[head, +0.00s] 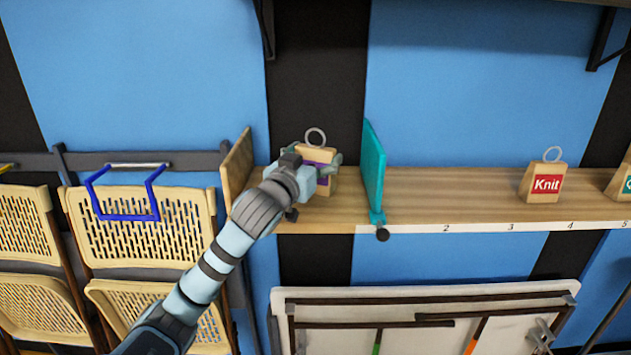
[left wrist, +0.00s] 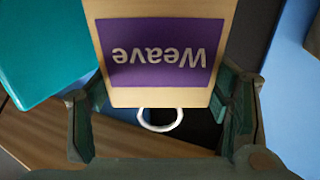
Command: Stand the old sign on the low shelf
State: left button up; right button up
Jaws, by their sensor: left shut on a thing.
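The sign in hand is a pale wooden block (head: 325,183) with a purple label and a metal ring on top. In the left wrist view its label reads "Weave" (left wrist: 163,85), upside down in that picture. My left gripper (head: 313,165) is shut on it, one finger on each side. It is at the left end of the wooden shelf (head: 450,190), between the wooden end panel and the teal divider. The gripper hides its lower front, so I cannot tell whether its base touches the shelf. My right gripper is not in view.
The teal divider (head: 374,165) stands close to the right of the sign. The wooden end panel (head: 237,175) is to the left. A "Knit" sign (head: 544,183) stands further right, with another at the edge. The shelf between divider and "Knit" is clear. Folding chairs (head: 135,228) hang at left.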

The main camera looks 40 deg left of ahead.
pick_arm(q)
notch_tip(320, 180, down, 4)
jog(key=shift+d+b, duration=0.15)
jog(key=shift+b, duration=0.2)
jog(key=shift+r, duration=0.1)
jog(key=o, duration=1.2)
jog(key=shift+o, duration=0.2)
jog(key=p+v, duration=0.5)
jog(key=v, duration=0.7)
